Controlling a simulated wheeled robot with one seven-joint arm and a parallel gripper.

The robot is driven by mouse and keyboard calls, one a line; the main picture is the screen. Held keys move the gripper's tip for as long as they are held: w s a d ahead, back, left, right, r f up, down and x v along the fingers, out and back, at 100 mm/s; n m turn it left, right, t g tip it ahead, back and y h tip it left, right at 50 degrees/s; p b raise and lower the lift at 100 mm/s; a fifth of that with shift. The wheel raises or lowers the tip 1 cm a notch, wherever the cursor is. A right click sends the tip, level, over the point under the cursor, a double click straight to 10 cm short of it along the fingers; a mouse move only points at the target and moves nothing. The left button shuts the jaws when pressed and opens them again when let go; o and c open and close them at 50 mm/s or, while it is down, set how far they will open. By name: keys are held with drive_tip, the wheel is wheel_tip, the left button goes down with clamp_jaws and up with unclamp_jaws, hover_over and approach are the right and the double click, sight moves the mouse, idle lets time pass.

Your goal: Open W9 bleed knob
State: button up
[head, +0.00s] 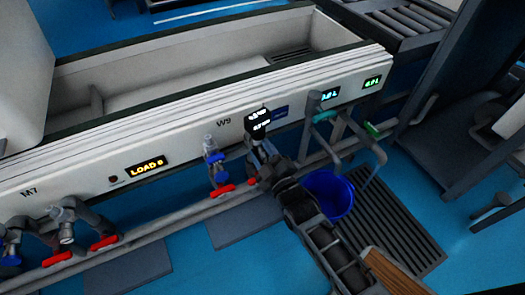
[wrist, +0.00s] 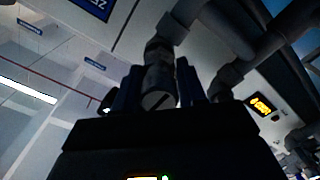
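The W9 label (head: 223,122) is on the pale front panel of the long trough. My gripper (head: 262,150) reaches up to the pipework right of this label, and its fingertips are hard to make out in the head view. In the wrist view, a grey round fitting with a slotted end (wrist: 157,98), possibly the bleed knob, stands between the two dark blue fingers of my gripper (wrist: 158,88). The fingers are apart, one on each side of it. I cannot tell whether they touch it. The knob is hidden behind my arm in the head view.
Left of my gripper is a valve with a blue handle (head: 216,158) and a red lever (head: 221,191). A lit gauge (head: 258,120) is just above my gripper. A blue bucket (head: 328,194) is close on the right. Pipe runs along the panel's foot.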

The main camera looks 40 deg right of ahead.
sight(268, 159)
drive_tip(key=shift+o, duration=1.1)
drive_tip(key=shift+d, duration=0.15)
drive_tip(key=shift+p+v, duration=0.8)
drive_tip(key=shift+v, duration=3.2)
